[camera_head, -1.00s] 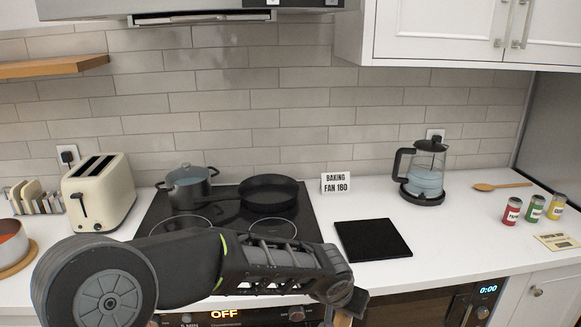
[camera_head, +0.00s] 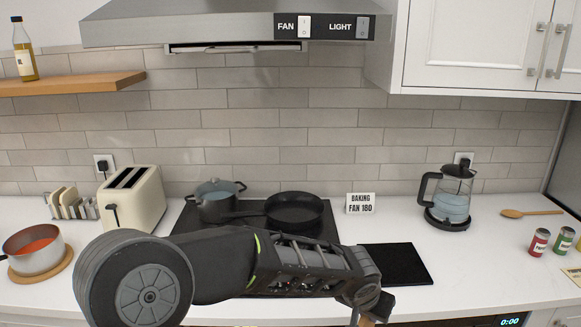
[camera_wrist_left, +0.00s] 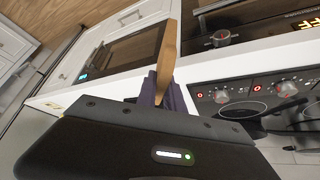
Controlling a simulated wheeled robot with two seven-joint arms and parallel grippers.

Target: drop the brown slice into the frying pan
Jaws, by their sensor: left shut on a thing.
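The black frying pan (camera_head: 294,209) sits on the hob in the head view, its handle pointing left. My left gripper (camera_head: 372,304) is low in the head view, in front of the counter and to the right of the pan. It is shut on the brown slice (camera_head: 366,321), of which only a small part shows at the bottom edge. In the left wrist view the brown slice (camera_wrist_left: 166,58) stands out from the dark fingers (camera_wrist_left: 163,92). The slice is well apart from the pan. My right gripper is not in view.
A grey pot (camera_head: 216,203) stands on the hob left of the pan. A cream toaster (camera_head: 134,199) is further left. A black mat (camera_head: 398,265) and a kettle (camera_head: 450,200) are to the right. The extractor hood (camera_head: 230,25) hangs above.

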